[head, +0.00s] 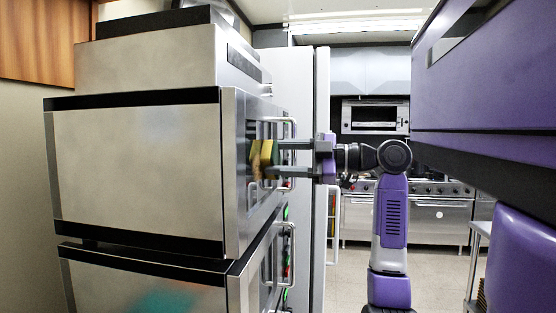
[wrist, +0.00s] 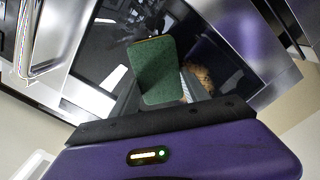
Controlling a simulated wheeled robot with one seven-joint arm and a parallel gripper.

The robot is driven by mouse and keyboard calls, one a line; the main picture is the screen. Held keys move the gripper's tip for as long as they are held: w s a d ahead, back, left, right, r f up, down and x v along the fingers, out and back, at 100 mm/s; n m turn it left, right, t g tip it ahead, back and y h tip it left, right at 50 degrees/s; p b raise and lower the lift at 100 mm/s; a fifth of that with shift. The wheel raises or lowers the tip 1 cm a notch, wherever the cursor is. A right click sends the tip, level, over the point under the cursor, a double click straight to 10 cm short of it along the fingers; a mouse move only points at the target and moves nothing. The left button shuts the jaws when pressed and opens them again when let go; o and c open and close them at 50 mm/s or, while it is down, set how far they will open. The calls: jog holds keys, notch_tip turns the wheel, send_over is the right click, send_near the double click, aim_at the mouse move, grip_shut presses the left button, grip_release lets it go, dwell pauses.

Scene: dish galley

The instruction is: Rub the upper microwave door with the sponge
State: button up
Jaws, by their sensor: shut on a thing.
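The upper microwave (head: 140,165) is the upper of two large steel boxes at left in the head view. Its door (head: 255,120) faces right, with dark glass and a bar handle (head: 294,126). My gripper (head: 272,160) is shut on the sponge (head: 256,160), yellow and dark green, held upright at the door. In the wrist view the sponge (wrist: 152,70) shows its green face in front of the dark door glass (wrist: 100,45). The handle (wrist: 45,38) is at upper left there. Whether the sponge touches the glass, I cannot tell.
A second large microwave (head: 150,285) stands below, and a smaller steel unit (head: 160,58) sits on top. A tall white panel (head: 321,100) stands behind my gripper. A stove range (head: 435,210) lines the back. Open floor (head: 425,260) lies in front of it.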

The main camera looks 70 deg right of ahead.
aim_at(251, 160)
jog(key=shift+w+d, duration=0.1)
jog(key=shift+d, duration=0.25)
jog(key=shift+b, duration=0.3)
jog(key=shift+s+a+b, duration=0.2)
jog(key=shift+a+b, duration=0.6)
jog(key=shift+a, duration=2.1)
jog(key=shift+s+a+b, duration=0.15)
jog(key=shift+a+b, duration=0.6)
jog(key=shift+a, duration=2.1)
jog(key=shift+s+r, duration=0.1)
jog(key=shift+r, duration=0.15)
jog(key=shift+d, duration=0.45)
jog(key=shift+w+d, duration=0.2)
jog(key=shift+d, duration=2.45)
jog(key=shift+w+d, duration=0.2)
jog(key=shift+d, duration=2.45)
jog(key=shift+w+f, duration=0.1)
jog(key=shift+a, duration=0.1)
